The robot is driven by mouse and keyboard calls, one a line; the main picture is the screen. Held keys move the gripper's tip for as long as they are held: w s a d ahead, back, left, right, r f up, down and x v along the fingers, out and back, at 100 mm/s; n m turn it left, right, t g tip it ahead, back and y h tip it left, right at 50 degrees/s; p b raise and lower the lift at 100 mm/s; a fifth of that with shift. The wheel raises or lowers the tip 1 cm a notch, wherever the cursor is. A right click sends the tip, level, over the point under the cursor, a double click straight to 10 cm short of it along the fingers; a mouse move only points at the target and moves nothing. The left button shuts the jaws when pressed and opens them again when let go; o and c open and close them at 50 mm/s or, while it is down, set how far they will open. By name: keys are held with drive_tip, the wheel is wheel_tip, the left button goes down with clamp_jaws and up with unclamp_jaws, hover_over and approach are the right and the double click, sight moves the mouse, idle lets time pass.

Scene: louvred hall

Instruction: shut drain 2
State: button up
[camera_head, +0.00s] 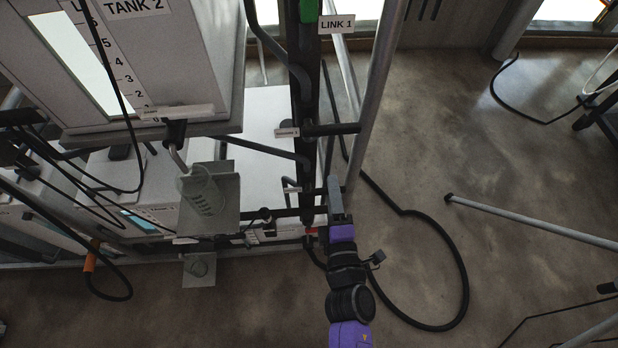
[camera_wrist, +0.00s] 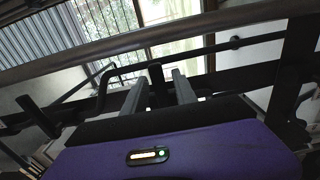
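Tank 2 (camera_head: 150,60) is a pale box with a level scale at the upper left of the head view. Below its front edge are a small label (camera_head: 168,112), too small to read, a dark fitting (camera_head: 175,131) and a bent grey spout (camera_head: 178,158) over a grey bracket. I cannot tell whether this drain is open or shut. My gripper (camera_head: 335,187) is right of the dark upright post, apart from the spout. In the wrist view its two grey fingers (camera_wrist: 160,88) stand apart, with a dark upright stub (camera_wrist: 157,80) showing between them; I cannot tell whether they touch it.
A dark post (camera_head: 305,90) carries a LINK 1 label (camera_head: 337,24). A black lever (camera_head: 332,129) sticks out beside it, near a slanting grey pole (camera_head: 375,90). A black hose (camera_head: 465,280) loops on the floor at the right. A grey pole (camera_head: 530,222) reaches in from the right.

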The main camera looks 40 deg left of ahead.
drive_tip(key=shift+o, duration=0.2)
drive_tip(key=p+v, duration=0.2)
drive_tip(key=v, duration=0.5)
idle(0.3)
